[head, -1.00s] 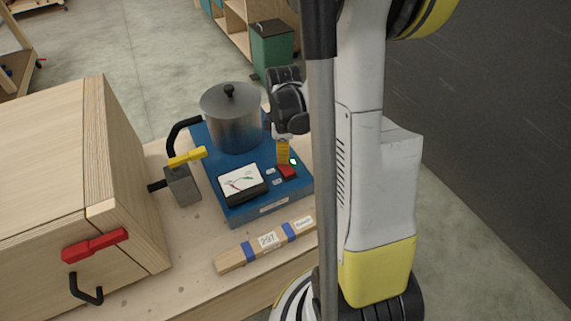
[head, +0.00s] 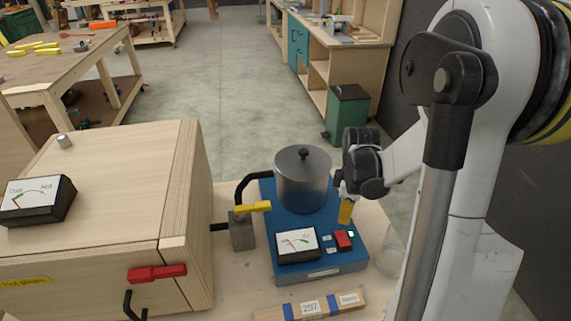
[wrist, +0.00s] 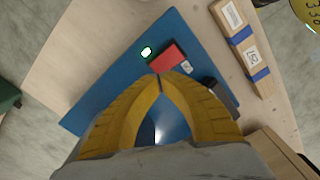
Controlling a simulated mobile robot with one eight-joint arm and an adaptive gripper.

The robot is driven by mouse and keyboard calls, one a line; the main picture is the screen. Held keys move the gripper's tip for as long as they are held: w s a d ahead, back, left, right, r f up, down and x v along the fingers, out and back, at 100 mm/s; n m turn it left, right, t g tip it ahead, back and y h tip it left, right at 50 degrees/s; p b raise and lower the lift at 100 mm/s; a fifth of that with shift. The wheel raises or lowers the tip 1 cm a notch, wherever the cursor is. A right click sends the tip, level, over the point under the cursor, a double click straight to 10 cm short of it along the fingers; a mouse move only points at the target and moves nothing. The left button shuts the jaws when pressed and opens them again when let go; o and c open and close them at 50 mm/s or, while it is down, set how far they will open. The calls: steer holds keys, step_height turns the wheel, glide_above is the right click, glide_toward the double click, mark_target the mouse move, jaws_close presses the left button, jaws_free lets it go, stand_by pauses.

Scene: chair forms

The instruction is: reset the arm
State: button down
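My gripper (head: 345,220) is above the blue base (head: 350,265), just behind the red switch (head: 343,240) in the head view. Its yellow fingers (wrist: 159,76) meet at the tips in the wrist view, with nothing seen between them. The red switch also shows just beyond the tips in the wrist view (wrist: 170,55). A small light (wrist: 146,51) glows beside it. I cannot tell whether the fingertips touch anything. My arm comes in from the right of the head view.
A lidded metal pot (head: 303,180) stands on the base, left of my gripper. A dial meter (head: 297,244) sits at its front. A wooden box (head: 110,210) with a red handle (head: 157,273) stands left. A labelled wooden bar (head: 310,306) lies in front. Open floor (head: 240,80) lies behind.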

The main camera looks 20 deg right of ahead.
steer(key=s+a+r+m+t+b, duration=0.1)
steer(key=s+a+r+m+t, duration=0.2)
steer(key=a+r, duration=0.3)
steer(key=s+a+r+m+t+b, duration=0.2)
steer(key=a+r+m, duration=0.4)
steer(key=a, duration=0.8)
steer(key=shift+s+a+r+t, duration=0.25)
steer(key=shift+s+r+t, duration=0.3)
steer(key=shift+t, duration=0.45)
